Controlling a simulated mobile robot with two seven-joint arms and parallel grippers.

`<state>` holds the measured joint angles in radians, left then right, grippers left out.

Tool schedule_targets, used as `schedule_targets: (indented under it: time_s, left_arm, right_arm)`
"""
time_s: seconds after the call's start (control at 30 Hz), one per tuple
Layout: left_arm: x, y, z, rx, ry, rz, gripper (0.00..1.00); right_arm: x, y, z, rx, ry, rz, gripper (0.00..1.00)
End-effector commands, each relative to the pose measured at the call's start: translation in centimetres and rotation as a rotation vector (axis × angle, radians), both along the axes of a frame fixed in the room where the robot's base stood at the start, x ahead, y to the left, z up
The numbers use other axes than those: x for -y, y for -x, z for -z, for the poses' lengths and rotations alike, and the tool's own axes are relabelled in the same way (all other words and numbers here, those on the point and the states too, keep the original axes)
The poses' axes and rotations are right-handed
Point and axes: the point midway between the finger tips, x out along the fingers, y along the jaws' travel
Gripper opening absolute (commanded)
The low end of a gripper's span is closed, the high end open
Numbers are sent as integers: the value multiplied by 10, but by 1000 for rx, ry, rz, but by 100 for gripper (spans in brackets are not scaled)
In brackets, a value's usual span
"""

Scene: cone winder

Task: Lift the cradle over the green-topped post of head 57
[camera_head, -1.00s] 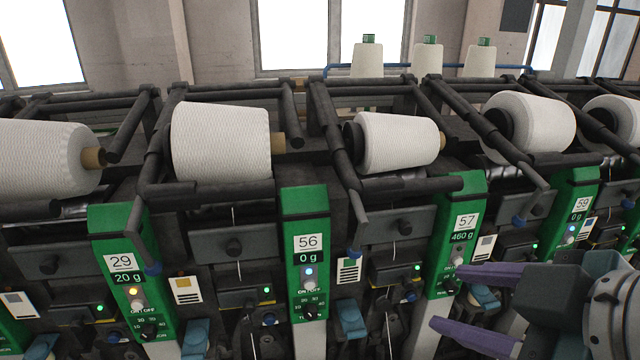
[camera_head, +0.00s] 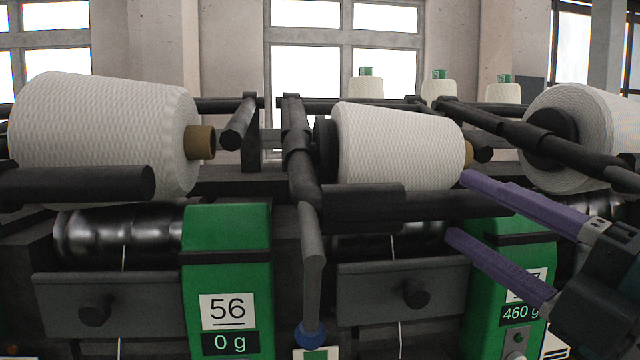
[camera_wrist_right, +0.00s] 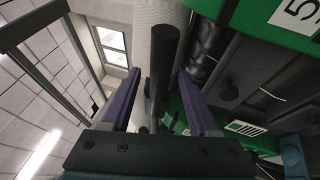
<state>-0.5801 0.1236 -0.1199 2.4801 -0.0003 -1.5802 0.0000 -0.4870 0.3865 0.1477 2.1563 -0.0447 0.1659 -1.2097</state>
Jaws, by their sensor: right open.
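The cradle of head 57 is a dark tubular frame with a thick front bar (camera_head: 360,203). It carries a white yarn cone (camera_head: 395,147). The green post of head 57 (camera_head: 485,290) is at the right, its label partly hidden by my right gripper (camera_head: 458,207). That gripper is open, with one purple finger above and one below the bar's right end. In the right wrist view the dark bar (camera_wrist_right: 164,60) lies between the two open fingers (camera_wrist_right: 159,74); contact cannot be told. My left gripper is not in view.
The green post of head 56 (camera_head: 228,240) and a larger cone (camera_head: 105,135) are to the left. Another cone (camera_head: 580,135) and a slanting cradle arm (camera_head: 545,140) are close at the right. A dark lever with a blue tip (camera_head: 312,335) hangs between the heads.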

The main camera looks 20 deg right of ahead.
Motion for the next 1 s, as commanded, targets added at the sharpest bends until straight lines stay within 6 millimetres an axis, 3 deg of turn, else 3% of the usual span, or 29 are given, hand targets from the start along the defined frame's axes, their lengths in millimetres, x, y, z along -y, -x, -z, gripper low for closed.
schedule_targets:
  time_s: [0.1,0.33,0.77,1.0]
  left_arm:
    - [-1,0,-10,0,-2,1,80]
    - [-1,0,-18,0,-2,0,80]
    - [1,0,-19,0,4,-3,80]
    - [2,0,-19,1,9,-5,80]
  right_arm:
    - [-4,-21,-10,3,0,0,61]
    - [-9,-50,-15,0,-1,0,61]
    - [-11,-60,-15,-3,-1,0,61]
    - [-11,-60,-15,-2,-2,0,35]
